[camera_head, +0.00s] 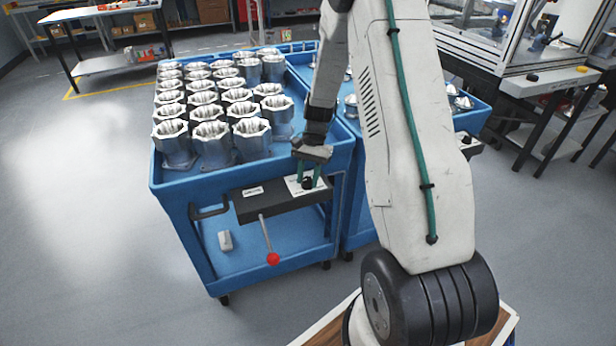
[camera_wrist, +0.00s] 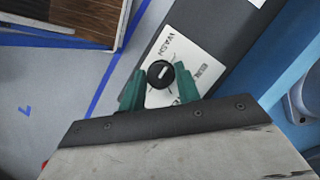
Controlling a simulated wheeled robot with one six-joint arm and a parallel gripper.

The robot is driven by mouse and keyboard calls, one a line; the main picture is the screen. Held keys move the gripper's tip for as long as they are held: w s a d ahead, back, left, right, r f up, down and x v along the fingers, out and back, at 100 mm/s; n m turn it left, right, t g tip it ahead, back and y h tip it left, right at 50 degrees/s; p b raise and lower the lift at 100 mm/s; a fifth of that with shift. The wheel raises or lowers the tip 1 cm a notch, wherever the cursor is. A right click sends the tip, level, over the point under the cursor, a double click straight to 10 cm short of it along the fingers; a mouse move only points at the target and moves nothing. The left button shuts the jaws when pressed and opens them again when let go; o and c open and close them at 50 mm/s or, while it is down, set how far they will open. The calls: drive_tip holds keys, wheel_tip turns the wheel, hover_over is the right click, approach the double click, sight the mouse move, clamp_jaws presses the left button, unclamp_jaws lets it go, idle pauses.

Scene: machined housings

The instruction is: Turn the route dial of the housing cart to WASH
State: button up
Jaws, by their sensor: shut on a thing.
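The housing cart (camera_head: 170,205) is blue, with rows of silver housings on its top. A dark panel (camera_head: 285,205) on its front end carries a white plate with the black round route dial (camera_wrist: 160,74). My gripper (camera_head: 308,176) reaches down to the dial. In the wrist view its green fingers (camera_wrist: 161,86) stand on either side of the dial, shut on it. The dial's white mark points to the right and slightly up. The word WASH (camera_wrist: 172,46) is printed above the dial; another label to its right is too small to read.
A lever with a red ball (camera_head: 272,258) sticks out below the panel, left of the dial. A black handle (camera_head: 208,212) is at the cart's corner. A second blue cart (camera_head: 464,120) stands close on the right, partly behind my arm. Floor on the left is clear.

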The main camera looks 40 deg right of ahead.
idle(0.4)
drive_tip(key=o, duration=1)
drive_tip(key=shift+c, duration=0.2)
drive_tip(key=v, duration=0.8)
drive_tip(key=shift+f, duration=0.1)
